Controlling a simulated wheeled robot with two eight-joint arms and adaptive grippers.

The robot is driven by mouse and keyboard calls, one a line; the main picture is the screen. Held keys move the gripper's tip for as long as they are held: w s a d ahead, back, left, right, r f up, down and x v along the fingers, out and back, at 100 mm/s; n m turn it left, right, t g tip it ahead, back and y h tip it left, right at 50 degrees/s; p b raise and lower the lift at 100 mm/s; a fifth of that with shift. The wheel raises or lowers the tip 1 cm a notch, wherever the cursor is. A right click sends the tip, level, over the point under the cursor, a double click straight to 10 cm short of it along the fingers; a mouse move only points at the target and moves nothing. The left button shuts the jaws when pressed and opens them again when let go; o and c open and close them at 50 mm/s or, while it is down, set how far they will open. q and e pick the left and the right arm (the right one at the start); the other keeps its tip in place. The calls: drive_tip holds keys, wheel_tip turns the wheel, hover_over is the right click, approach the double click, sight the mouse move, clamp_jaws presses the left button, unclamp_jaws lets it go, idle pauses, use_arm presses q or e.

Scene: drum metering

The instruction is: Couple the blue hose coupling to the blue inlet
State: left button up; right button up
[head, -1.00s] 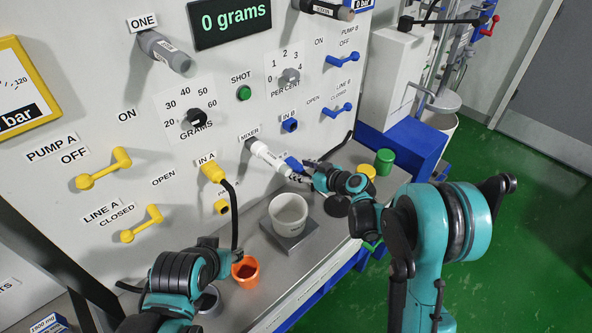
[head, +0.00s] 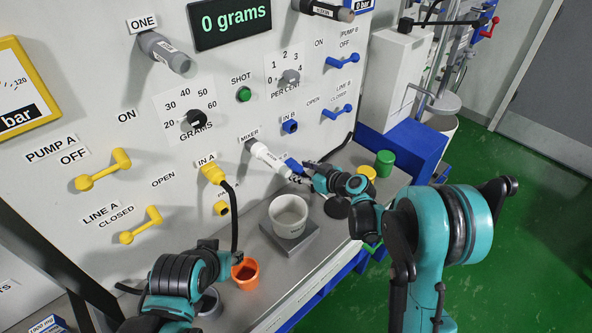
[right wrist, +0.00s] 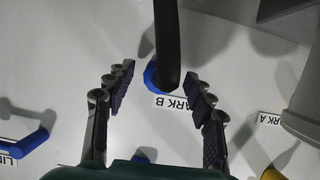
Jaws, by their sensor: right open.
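The blue hose coupling (right wrist: 151,77) is at the park B label in the right wrist view, with its black hose (right wrist: 167,40) hanging in front of it. In the head view the coupling (head: 293,165) shows just past the fingers of my right gripper (head: 304,174). In the right wrist view my right gripper (right wrist: 158,98) is open, with a finger on each side of the coupling and hose, apart from them. The blue inlet (head: 290,126), labelled IN B, is empty on the panel above. My left gripper (head: 209,245) is low at left; its fingers are unclear.
The white mixer pipe (head: 268,157) sticks out just left of my right gripper. A white cup (head: 288,214) stands on a grey block below. A yellow coupling (head: 212,173) sits at IN A. An orange cup (head: 245,272) is beside my left gripper.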

idle(0.4)
drive_tip(key=shift+c, duration=0.4)
clamp_jaws()
drive_tip(key=shift+s+d, duration=0.1)
drive_tip(key=shift+s+d+b, duration=0.6)
drive_tip(key=shift+s+d, duration=1.4)
drive_tip(key=s+d, duration=0.2)
drive_tip(key=d, duration=0.1)
drive_tip(key=shift+s, duration=0.4)
